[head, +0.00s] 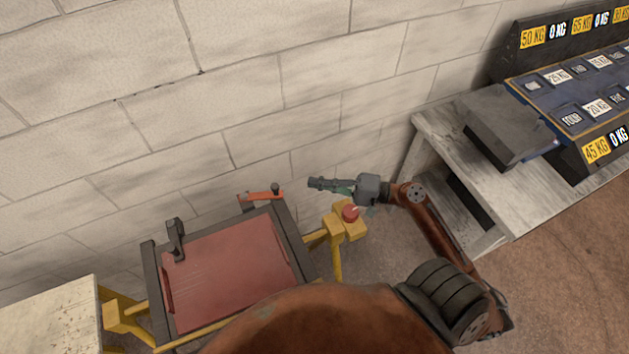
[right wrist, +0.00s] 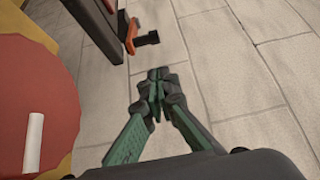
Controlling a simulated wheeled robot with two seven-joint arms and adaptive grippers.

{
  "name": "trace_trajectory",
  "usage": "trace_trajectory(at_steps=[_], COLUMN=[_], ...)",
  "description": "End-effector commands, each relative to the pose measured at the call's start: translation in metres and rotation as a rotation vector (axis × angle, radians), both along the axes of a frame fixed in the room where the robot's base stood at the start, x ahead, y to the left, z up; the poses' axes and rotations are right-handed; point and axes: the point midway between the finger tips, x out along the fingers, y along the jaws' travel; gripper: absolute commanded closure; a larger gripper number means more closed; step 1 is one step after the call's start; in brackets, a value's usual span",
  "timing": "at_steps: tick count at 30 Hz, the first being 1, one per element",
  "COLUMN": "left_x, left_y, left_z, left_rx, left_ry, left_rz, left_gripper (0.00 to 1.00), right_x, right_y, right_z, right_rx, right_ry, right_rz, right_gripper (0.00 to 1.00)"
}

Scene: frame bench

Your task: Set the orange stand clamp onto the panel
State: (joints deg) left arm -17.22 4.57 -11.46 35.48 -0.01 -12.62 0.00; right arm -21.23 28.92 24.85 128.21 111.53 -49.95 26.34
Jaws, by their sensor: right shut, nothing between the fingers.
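The orange stand clamp (head: 262,195) sits at the far edge of the panel's dark frame, near its far right corner, with a dark knob at its right end. It also shows in the right wrist view (right wrist: 131,38), beside the dark frame. The red panel (head: 235,270) lies inside that frame on a yellow stand. My right gripper (head: 312,183) is shut and empty, to the right of the clamp and apart from it. The right wrist view shows its fingers together (right wrist: 156,88). My left gripper is not in view. Whether the clamp grips the frame I cannot tell.
A dark clamp (head: 176,240) stands on the panel's left far side. A red round knob (head: 350,213) on a yellow bracket is just below my right gripper. A grey bench (head: 540,190) with weight boxes stands right. A pale block wall (head: 230,90) is behind.

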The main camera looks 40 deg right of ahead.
Motion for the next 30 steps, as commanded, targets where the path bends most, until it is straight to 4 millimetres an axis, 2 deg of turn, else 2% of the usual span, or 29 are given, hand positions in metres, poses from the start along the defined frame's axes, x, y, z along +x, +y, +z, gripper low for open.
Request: trace_trajectory(at_steps=[7,12,18,24,30], left_x=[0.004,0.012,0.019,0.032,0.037], left_y=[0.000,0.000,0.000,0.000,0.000], left_z=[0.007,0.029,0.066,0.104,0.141], left_rx=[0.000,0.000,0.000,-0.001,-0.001], left_ry=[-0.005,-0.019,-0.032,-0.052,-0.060], left_rz=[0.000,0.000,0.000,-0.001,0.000], left_gripper=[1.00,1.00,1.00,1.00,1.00], right_x=[0.000,0.000,0.026,0.040,0.048], right_y=[0.000,0.004,0.070,0.127,0.164], right_z=[0.008,0.035,0.048,0.056,0.060], right_rx=[0.001,-0.001,0.017,-0.036,-0.153], right_ry=[-0.004,-0.011,0.126,0.307,0.509], right_rz=[0.000,0.010,0.221,0.406,0.532], right_gripper=[1.00,1.00,1.00,1.00,1.00])
